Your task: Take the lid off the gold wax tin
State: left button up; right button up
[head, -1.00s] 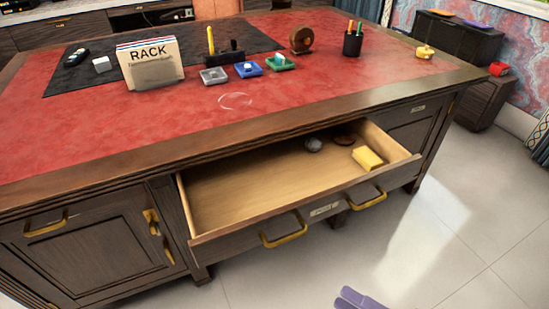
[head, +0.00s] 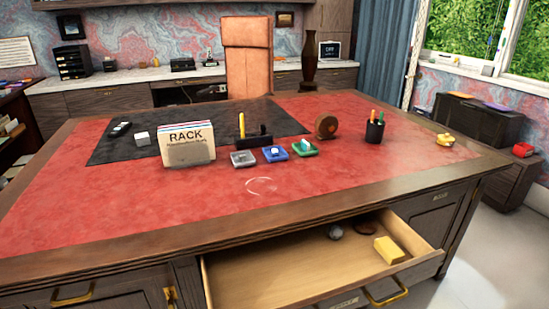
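A small gold object, which looks like the gold wax tin (head: 445,139), sits at the right end of the desk's red leather top. It has a raised part on top that looks like a lid with a knob, but it is too small to tell clearly. Neither of my grippers is in view, and nothing touches the tin.
The front drawer (head: 290,275) is open, with a yellow block (head: 388,249) and a grey ball (head: 335,231) inside. A pen cup (head: 375,130), a brown round object (head: 326,126), small coloured trays (head: 275,154) and a file rack (head: 188,145) stand on the desk.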

aim_at(446, 138)
jog(key=z, duration=2.4)
jog(key=i, duration=3.65)
jog(key=u, duration=2.3)
